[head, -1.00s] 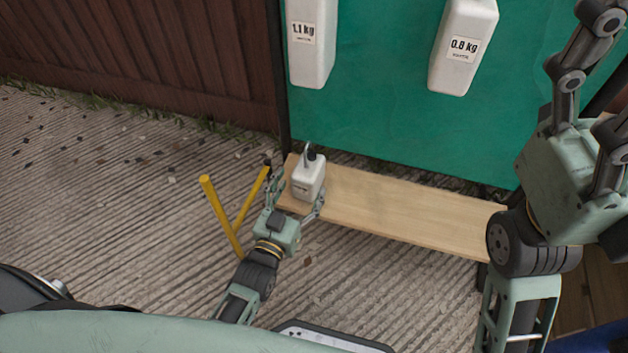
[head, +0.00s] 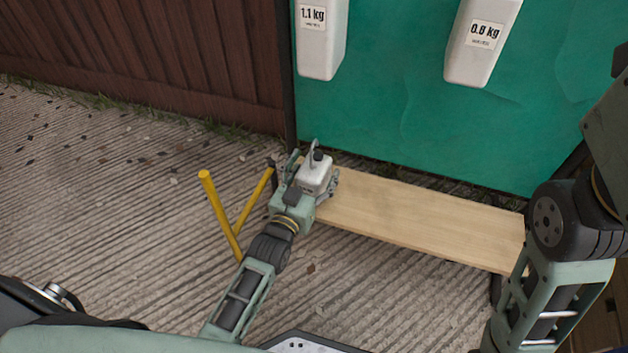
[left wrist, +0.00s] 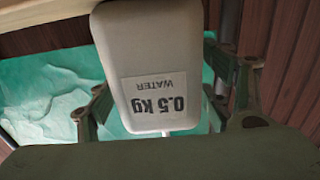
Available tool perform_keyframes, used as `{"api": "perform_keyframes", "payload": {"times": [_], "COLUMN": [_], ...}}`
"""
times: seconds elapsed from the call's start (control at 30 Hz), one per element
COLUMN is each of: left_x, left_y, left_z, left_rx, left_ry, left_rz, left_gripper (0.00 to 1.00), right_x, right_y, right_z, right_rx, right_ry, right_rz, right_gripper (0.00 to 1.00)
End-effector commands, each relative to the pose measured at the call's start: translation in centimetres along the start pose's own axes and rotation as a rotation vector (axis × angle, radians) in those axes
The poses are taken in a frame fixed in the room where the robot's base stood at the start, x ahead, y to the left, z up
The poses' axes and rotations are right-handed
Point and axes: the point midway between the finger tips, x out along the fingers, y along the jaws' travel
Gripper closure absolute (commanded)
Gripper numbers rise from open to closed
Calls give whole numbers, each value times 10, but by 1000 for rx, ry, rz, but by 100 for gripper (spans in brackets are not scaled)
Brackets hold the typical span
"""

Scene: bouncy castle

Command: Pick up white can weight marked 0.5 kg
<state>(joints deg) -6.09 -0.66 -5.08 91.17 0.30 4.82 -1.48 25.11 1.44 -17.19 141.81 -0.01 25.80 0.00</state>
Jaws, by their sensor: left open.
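The white can weight (head: 316,173) stands on the left end of the wooden shelf (head: 420,218), with a hook and a dark cap on top. In the left wrist view the can (left wrist: 150,60) fills the middle, and its label reads 0.5 kg WATER, upside down. My left gripper (head: 312,178) is open, with a finger on each side of the can. In the left wrist view the fingers (left wrist: 165,105) stand apart around it; contact is not clear. My right arm shows at the right edge of the head view, but its gripper is out of view.
White cans marked 1.1 kg (head: 320,45) and 0.8 kg (head: 480,45) hang before the green panel (head: 400,100). Yellow bars (head: 220,215) stand left of my left arm. The shelf right of the can is bare.

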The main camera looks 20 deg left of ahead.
Motion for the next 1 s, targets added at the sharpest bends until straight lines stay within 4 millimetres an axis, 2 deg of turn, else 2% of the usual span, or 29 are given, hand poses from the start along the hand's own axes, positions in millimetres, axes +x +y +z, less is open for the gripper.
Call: {"api": "perform_keyframes", "payload": {"times": [0.13, 0.9, 1.0], "left_x": [0, 0, 0], "left_y": [0, 0, 0], "left_z": [0, 0, -3], "left_rx": [0, 0, 0], "left_ry": [0, 0, 6], "left_rz": [0, 0, 0], "left_gripper": [27, 94, 94], "right_x": [0, 0, 0], "right_y": [0, 0, 0], "right_z": [0, 0, 0], "right_rx": [0, 1, 1], "right_ry": [0, 0, 0], "right_rz": [0, 0, 0], "right_gripper": [27, 27, 27]}}
